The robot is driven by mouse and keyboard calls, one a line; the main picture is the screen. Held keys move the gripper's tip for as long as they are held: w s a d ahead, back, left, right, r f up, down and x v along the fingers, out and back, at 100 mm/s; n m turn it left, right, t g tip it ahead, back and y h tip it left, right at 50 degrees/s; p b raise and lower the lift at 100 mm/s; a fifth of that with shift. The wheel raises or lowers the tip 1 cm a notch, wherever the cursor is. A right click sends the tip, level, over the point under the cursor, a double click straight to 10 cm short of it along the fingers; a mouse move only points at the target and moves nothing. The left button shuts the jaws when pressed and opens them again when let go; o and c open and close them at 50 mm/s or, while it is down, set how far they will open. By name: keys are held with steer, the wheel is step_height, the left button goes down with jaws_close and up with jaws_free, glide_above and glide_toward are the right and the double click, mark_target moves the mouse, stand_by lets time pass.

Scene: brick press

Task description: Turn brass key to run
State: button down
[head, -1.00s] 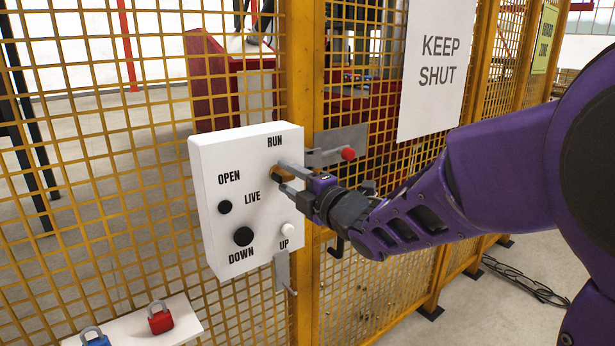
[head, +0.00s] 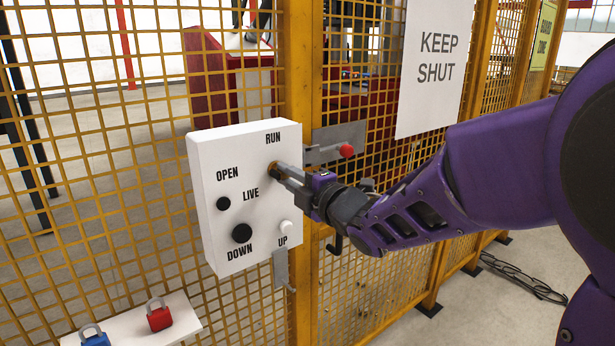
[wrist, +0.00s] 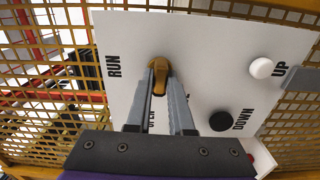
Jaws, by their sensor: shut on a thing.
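The white control box (head: 215,165) hangs on the yellow mesh fence, with the labels RUN, OPEN, LIVE, DOWN and UP. In the wrist view the brass key (wrist: 160,76) stands out from the box (wrist: 205,50) between my fingertips. My gripper (wrist: 161,80) is shut on the key. In the head view my gripper (head: 281,174) reaches the box from the right, just below RUN, and its fingers mostly hide the key. In the wrist view, a finger partly covers the OPEN label.
Black knobs (head: 223,203) (head: 242,233) and a white UP button (head: 286,227) sit near my fingers. A latch with a red knob (head: 346,151) is right of the box. Red (head: 159,319) and blue (head: 95,340) padlocks are on a white shelf below.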

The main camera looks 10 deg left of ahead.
steer(key=shift+m, duration=0.3)
steer(key=shift+r+m+p, duration=0.1)
steer(key=shift+m+p, duration=0.75)
steer(key=shift+m, duration=7.55)
steer(key=c, duration=0.8)
jaws_free()
